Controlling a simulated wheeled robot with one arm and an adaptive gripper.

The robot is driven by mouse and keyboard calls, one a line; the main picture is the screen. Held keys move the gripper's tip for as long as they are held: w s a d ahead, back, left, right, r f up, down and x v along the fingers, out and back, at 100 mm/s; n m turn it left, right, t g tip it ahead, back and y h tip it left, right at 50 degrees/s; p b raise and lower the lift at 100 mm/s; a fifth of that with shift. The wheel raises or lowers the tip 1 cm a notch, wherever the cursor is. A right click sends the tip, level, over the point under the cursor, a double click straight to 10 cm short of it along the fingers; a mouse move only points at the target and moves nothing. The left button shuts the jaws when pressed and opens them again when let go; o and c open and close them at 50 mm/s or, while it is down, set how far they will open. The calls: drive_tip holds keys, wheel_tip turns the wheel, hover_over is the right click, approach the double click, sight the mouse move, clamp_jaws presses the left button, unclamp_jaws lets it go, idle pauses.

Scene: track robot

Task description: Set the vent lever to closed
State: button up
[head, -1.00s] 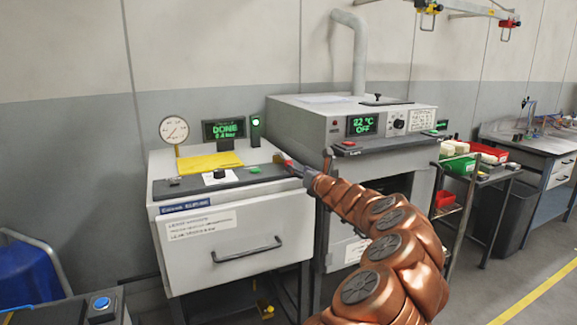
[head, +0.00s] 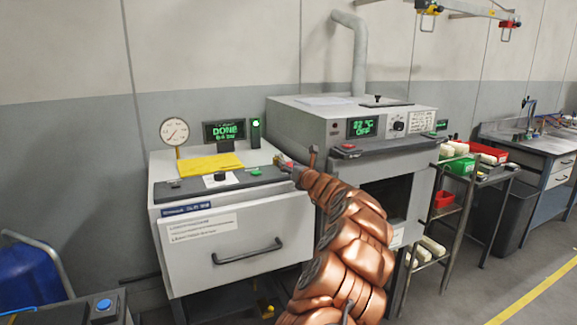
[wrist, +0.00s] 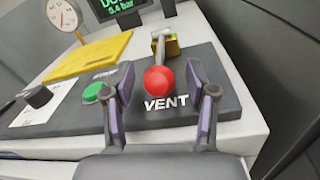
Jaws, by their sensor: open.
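The vent lever is a metal arm with a red ball knob (wrist: 159,81), seen in the wrist view above the white VENT label on the dark panel. Its shaft runs up from the knob to a brass-coloured valve body (wrist: 166,47). My gripper (wrist: 160,88) is open, one finger on each side of the red knob, with a gap showing on both sides. In the head view my gripper (head: 283,163) is at the right end of the panel, small and partly hidden by my arm, and the lever is hard to make out there.
A green button (wrist: 98,92), a black knob (wrist: 36,96) and a yellow cloth (wrist: 88,58) lie left of the lever. The gauge (head: 174,131) and a display (head: 223,130) reading DONE stand behind. An oven (head: 300,120) stands close on the right.

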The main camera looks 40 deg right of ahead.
drive_tip(key=shift+w, duration=0.2)
clamp_jaws()
idle(0.6)
